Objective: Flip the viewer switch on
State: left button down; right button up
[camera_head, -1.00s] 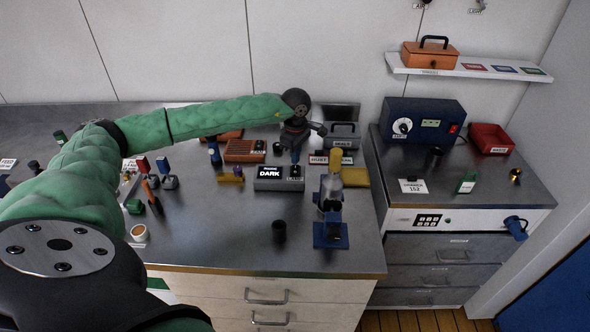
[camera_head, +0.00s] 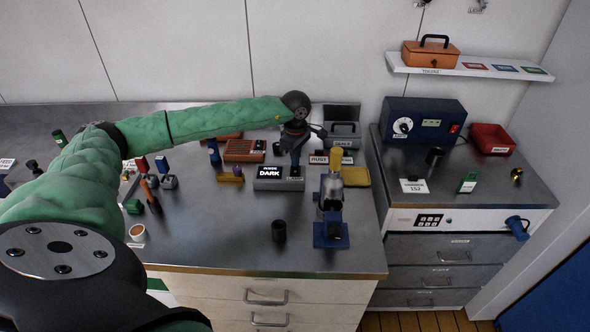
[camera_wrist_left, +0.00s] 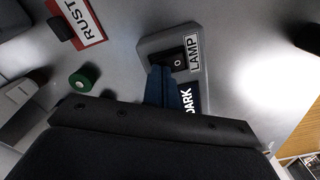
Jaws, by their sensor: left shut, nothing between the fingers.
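My left gripper (camera_head: 295,166) is shut and empty, pointing down at the LAMP end of the viewer. In the left wrist view its blue fingertips (camera_wrist_left: 161,70) are right beside the switch. I cannot tell whether they touch it. The screen is partly hidden by the fingers there. My right gripper is not in view.
A blue microscope-like stand (camera_head: 331,205) stands to the right of the viewer, with a dark cup (camera_head: 279,231) in front. A yellow tray (camera_head: 355,177) and a RUST label (camera_head: 318,160) lie behind. The bench front is mostly clear.

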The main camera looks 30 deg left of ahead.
pick_arm(q)
jog(key=shift+f+b, duration=0.35)
jog(key=shift+f, duration=0.05)
jog(key=shift+r, duration=0.15)
jog(key=shift+r+p, duration=0.55)
jog(key=shift+r, duration=2.85)
